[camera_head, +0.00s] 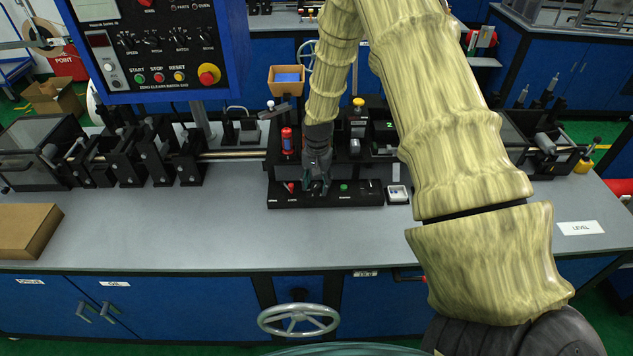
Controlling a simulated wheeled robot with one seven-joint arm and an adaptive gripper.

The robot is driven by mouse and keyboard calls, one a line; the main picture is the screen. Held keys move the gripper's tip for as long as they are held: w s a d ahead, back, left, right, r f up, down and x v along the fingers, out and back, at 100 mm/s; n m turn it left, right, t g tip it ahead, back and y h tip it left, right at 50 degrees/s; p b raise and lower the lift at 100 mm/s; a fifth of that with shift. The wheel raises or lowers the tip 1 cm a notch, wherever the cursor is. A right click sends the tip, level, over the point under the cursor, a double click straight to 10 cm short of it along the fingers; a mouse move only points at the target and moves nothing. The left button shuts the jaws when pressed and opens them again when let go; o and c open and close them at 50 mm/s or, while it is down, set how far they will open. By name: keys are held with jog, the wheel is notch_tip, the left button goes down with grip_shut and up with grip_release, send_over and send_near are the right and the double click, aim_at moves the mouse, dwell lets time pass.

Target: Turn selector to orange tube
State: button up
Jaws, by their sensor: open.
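My gripper (319,187) is at the middle of the bench, pointing down over a black control strip (370,198). It is open, and its fingers are small and dark against the strip. A red knob (291,187) is on the strip to the left of my gripper, and a green button (344,187) is to its right. Whatever lies under the fingers is hidden, so I cannot make out the selector or its setting. A red cylinder (287,141) stands behind the strip to the left. I cannot identify an orange tube.
A blue control panel (232,45) rises at the upper left. A row of black stands (125,155) carries a rod on the left. A cardboard box (25,230) sits at the left edge. A handwheel (298,320) juts from the front. The bench top (165,235) in front is clear.

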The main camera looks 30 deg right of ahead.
jog(key=shift+f, duration=0.15)
jog(key=c, duration=1)
jog(key=shift+c, duration=0.2)
jog(key=n+b, duration=0.2)
jog(key=n, duration=0.3)
jog(key=shift+n, duration=0.4)
jog(key=n+b, duration=0.1)
jog(key=n, duration=0.5)
jog(key=shift+b, duration=0.3)
jog(key=o, duration=1)
